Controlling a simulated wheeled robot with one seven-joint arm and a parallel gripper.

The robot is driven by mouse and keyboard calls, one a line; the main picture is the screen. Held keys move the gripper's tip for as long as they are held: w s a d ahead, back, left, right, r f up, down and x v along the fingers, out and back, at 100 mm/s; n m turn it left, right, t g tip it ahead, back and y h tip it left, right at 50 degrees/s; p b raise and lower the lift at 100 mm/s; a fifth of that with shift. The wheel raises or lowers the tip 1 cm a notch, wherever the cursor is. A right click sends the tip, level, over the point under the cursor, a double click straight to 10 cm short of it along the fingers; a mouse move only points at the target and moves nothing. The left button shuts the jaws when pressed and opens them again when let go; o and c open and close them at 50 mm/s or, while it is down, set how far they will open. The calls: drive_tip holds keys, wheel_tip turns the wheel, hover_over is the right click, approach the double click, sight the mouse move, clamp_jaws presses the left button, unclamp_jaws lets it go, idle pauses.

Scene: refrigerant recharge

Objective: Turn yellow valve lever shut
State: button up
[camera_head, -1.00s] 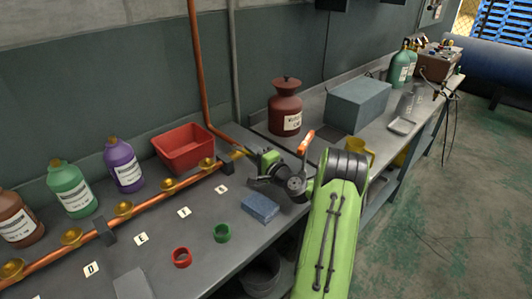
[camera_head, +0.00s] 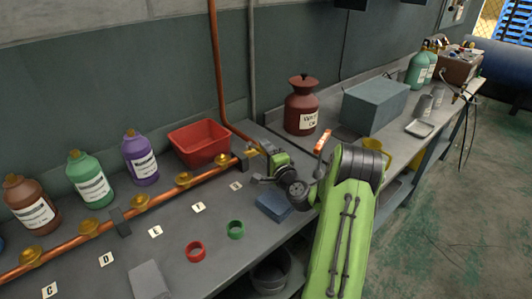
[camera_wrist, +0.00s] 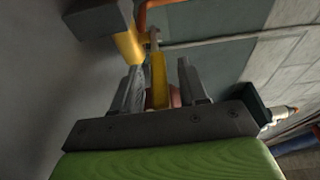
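The yellow valve lever (camera_wrist: 158,78) shows in the wrist view as a flat yellow bar between the two fingers of my gripper (camera_wrist: 160,88). The fingers stand apart on either side of it, and I see a gap on the right side. A yellow valve part (camera_wrist: 128,46) sits up and left of the lever. In the head view my gripper (camera_head: 264,166) is at the right end of the copper pipe (camera_head: 155,201), by a yellow piece (camera_head: 266,147). My gripper and wrist partly hide the valve there.
A red bin (camera_head: 199,145) stands behind the pipe. A blue block (camera_head: 273,206) lies just below my wrist. A dark red can (camera_head: 302,106) and a grey box (camera_head: 374,106) stand behind and to the right. Green (camera_head: 236,230) and red rings (camera_head: 195,252) lie in front.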

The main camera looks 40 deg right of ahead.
drive_tip(key=o, duration=0.6)
drive_tip(key=r+p, duration=0.1)
drive_tip(key=r, duration=0.2)
drive_tip(key=w+r+p, duration=0.1)
drive_tip(key=r+p, duration=0.1)
drive_tip(key=r, duration=0.1)
drive_tip(key=r+p, duration=0.1)
drive_tip(key=r, duration=0.3)
drive_tip(key=shift+w+d, duration=0.2)
drive_tip(key=shift+s+r, duration=0.1)
drive_tip(key=shift+g, duration=0.6)
drive_tip(key=f, duration=0.5)
drive_tip(key=shift+s+f, duration=0.35)
drive_tip(key=shift+s, duration=0.05)
drive_tip(key=b+v, duration=0.2)
drive_tip(key=shift+s+f, duration=0.25)
drive_tip(key=shift+s, duration=0.2)
drive_tip(key=b+v, duration=0.2)
drive_tip(key=v, duration=0.1)
drive_tip(key=shift+s+f, duration=0.15)
drive_tip(key=shift+s, duration=0.1)
drive_tip(key=c, duration=0.3)
drive_tip(key=shift+b+v, duration=0.7)
drive_tip(key=shift+v, duration=0.3)
drive_tip(key=c, duration=0.3)
drive_tip(key=f+b+v, duration=0.1)
drive_tip(key=b+v, duration=0.4)
drive_tip(key=v, duration=0.5)
drive_tip(key=shift+s+a, duration=0.2)
drive_tip(key=shift+s, duration=0.2)
